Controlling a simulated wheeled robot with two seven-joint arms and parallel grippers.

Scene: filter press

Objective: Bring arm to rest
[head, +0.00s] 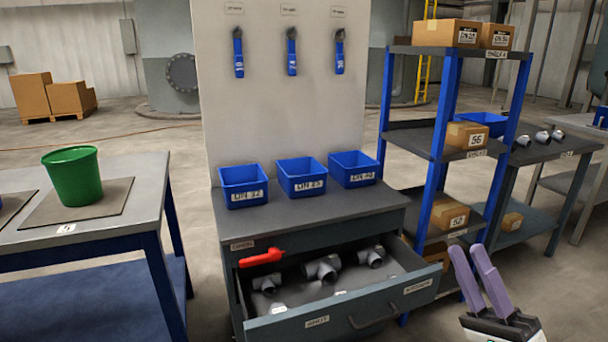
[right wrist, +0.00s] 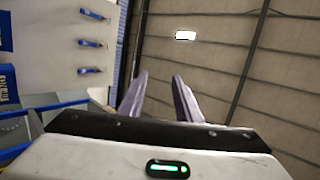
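My right gripper (head: 480,278) is at the lower right of the head view, in front of the blue-post shelf rack and to the right of the open drawer. Its two purple fingers point up and stand apart with nothing between them. In the right wrist view the same gripper (right wrist: 159,98) shows a clear gap between its fingers, with the ceiling behind. My left gripper is not in the head view.
An open drawer (head: 345,315) holding grey pipe fittings and a red-handled part juts out of the cabinet. Three blue bins (head: 302,177) stand on top. A shelf rack (head: 447,100) with boxes stands right. A table (head: 120,215) with a green bucket (head: 73,177) stands left.

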